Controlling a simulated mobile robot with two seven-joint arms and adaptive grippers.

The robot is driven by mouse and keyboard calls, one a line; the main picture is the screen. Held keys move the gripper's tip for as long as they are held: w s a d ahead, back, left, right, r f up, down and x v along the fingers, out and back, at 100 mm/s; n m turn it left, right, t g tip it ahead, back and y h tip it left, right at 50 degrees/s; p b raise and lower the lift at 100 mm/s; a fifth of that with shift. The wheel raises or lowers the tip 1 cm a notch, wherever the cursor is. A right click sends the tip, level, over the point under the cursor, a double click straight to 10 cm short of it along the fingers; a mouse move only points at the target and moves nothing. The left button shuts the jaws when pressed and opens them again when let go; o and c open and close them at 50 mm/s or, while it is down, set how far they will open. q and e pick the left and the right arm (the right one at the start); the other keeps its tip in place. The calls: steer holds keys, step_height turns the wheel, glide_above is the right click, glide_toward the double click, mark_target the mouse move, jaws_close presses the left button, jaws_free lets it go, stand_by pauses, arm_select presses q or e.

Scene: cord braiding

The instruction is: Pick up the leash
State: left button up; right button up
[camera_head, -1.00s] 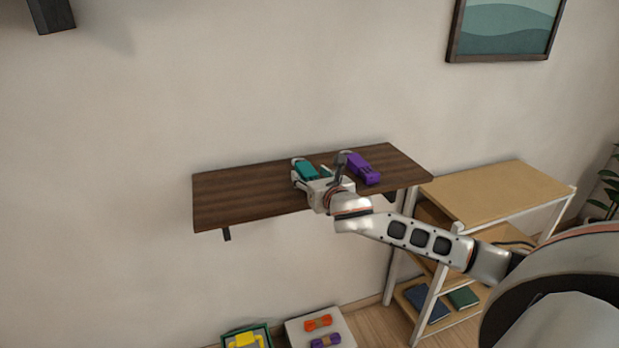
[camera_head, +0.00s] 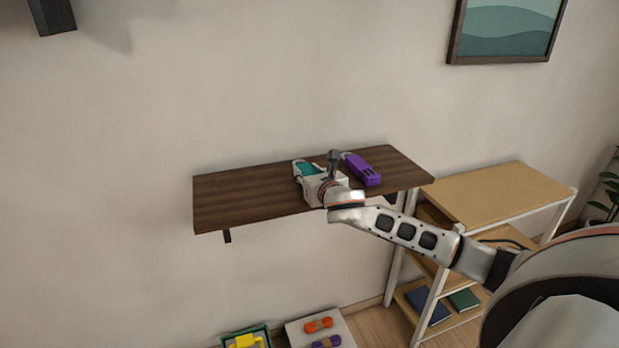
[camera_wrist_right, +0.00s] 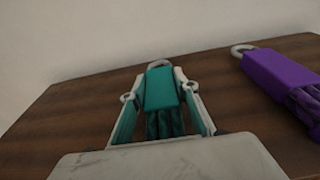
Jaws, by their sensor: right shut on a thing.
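A teal folded leash (camera_head: 305,169) with a grey ring at its far end lies on the dark wooden wall shelf (camera_head: 245,190). It also shows in the right wrist view (camera_wrist_right: 160,90), between my gripper's two fingers. My right gripper (camera_head: 309,172) reaches over the shelf's front edge and is shut on the teal leash, which still appears to be at shelf height. The gripper body hides the leash's near end in the head view. My left gripper is not in view.
A purple bundle (camera_head: 363,169) with a ring lies just right of the teal one. A light wooden rack (camera_head: 500,190) stands to the right. Below, a white surface (camera_head: 300,338) holds orange and purple bundles. The shelf's left half is clear.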

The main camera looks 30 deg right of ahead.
mark_target(308, 171)
step_height(308, 171, up, 20)
steer(key=p, duration=0.2)
stand_by(0.4)
steer(key=shift+s, duration=0.1)
